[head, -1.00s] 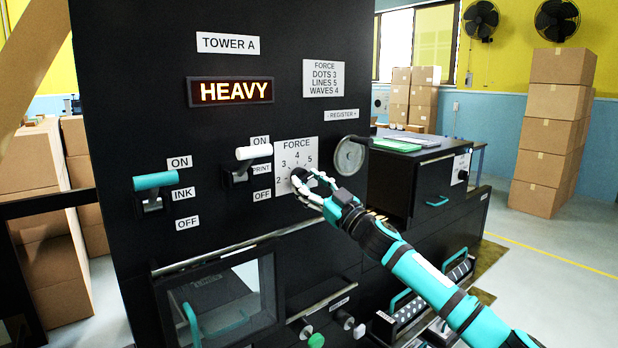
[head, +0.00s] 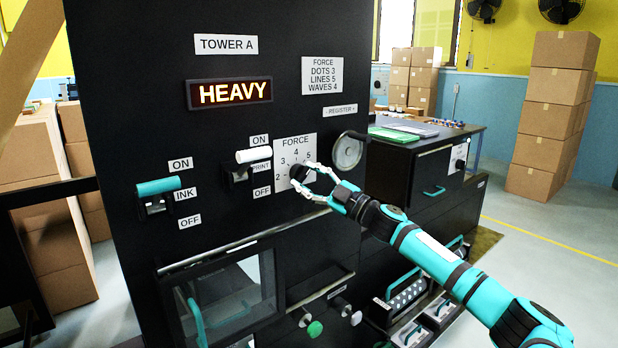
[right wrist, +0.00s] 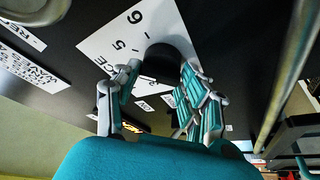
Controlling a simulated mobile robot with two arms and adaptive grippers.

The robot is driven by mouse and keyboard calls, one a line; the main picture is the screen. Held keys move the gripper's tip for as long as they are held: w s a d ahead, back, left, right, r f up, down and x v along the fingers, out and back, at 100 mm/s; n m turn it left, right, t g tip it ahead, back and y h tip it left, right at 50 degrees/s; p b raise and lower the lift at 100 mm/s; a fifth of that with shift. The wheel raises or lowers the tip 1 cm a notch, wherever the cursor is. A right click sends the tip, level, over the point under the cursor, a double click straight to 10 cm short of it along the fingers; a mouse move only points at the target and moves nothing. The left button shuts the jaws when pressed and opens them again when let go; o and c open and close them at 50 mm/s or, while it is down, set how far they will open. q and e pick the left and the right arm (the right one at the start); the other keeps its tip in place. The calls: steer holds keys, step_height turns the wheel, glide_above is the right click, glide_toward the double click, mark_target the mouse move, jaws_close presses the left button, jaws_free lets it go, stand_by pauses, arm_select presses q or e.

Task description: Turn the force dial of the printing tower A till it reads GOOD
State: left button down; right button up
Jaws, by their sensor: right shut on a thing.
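Printing tower A (head: 130,100) is a tall black machine. Its lit display (head: 230,93) reads HEAVY in the head view. The white FORCE scale plate (head: 300,143) shows 2 to 5 there; the rest is hidden behind my gripper. My right gripper (head: 306,183) is shut on the black force dial (head: 297,172), with a finger on either side. The right wrist view also shows the dial (right wrist: 172,55) between the fingers, by the 5 and 6 marks. The dial's pointer cannot be made out. My left gripper is out of view.
A white PRINT lever (head: 254,155) and a teal INK lever (head: 158,186) stick out left of the dial. A round register handwheel (head: 349,151) is close on its right. A guarded window (head: 222,300) and knobs are below.

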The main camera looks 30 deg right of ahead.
steer(key=o, duration=1.2)
steer(key=shift+c, duration=0.2)
steer(key=v, duration=1.2)
